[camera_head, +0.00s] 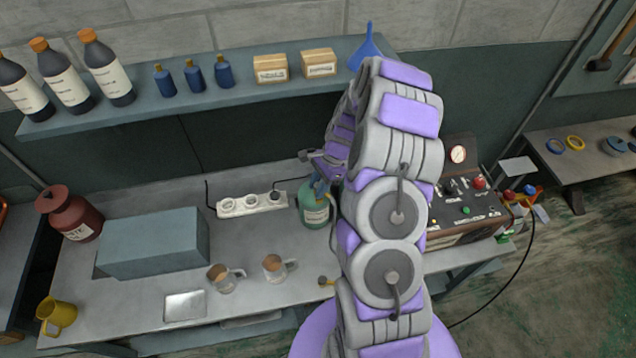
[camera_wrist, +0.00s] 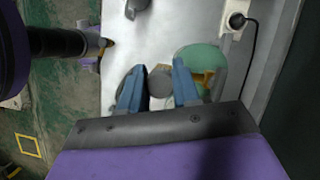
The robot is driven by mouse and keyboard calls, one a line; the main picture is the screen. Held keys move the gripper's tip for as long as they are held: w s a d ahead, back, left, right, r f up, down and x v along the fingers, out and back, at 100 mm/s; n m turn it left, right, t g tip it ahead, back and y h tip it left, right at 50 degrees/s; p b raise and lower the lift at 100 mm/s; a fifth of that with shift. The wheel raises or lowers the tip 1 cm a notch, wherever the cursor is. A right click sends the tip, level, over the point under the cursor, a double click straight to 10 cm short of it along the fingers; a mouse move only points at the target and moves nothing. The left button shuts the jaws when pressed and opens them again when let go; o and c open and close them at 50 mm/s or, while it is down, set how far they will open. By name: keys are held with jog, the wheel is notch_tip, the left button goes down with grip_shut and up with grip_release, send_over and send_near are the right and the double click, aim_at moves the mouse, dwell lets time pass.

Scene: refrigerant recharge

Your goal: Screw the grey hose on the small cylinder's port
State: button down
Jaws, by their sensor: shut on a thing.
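The small green cylinder (camera_head: 314,213) stands on the bench, with a pale label on its front. In the wrist view its green top (camera_wrist: 196,55) is just right of my fingers, with a brass-coloured fitting (camera_wrist: 204,78) on it. My gripper (camera_head: 319,188) is at the cylinder's top in the head view, partly hidden by my arm. In the wrist view my gripper (camera_wrist: 158,82) has its blue fingers shut on a round grey piece, the grey hose's end (camera_wrist: 159,80). I cannot tell whether this end touches the port. Most of the hose is hidden.
Two corked glass jars (camera_head: 225,279) (camera_head: 274,268) and a grey box (camera_head: 154,243) stand to the left. A control panel with a gauge (camera_head: 463,200) stands right of my arm. A shelf (camera_head: 205,97) hangs above.

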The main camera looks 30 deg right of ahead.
jog(key=shift+s+m+p, duration=0.15)
jog(key=shift+m+p, duration=0.4)
jog(key=shift+m, duration=0.05)
jog(key=c, duration=0.7)
grip_release()
jog(key=shift+f, duration=0.1)
jog(key=shift+c, duration=0.2)
jog(key=b+v, duration=0.2)
jog(key=v, duration=1.4)
jog(key=s+a+n+g+h+b, duration=0.1)
jog(key=s+a+n+h+b, duration=0.1)
jog(key=s+a+n+b, duration=1.15)
jog(key=s+a+f+n+h+b, duration=0.1)
jog(key=s+a+f+n+b, duration=0.1)
jog(key=s, duration=0.7)
jog(key=s+a+f+n+h+b, duration=0.1)
jog(key=s+a+f+n+b, duration=0.2)
jog(key=s, duration=0.6)
notch_tip(320, 180, down, 4)
jog(key=shift+s+a+r+g+h+b, duration=0.1)
jog(key=shift+s+a+g+h+b, duration=0.35)
jog(key=shift+a, duration=0.5)
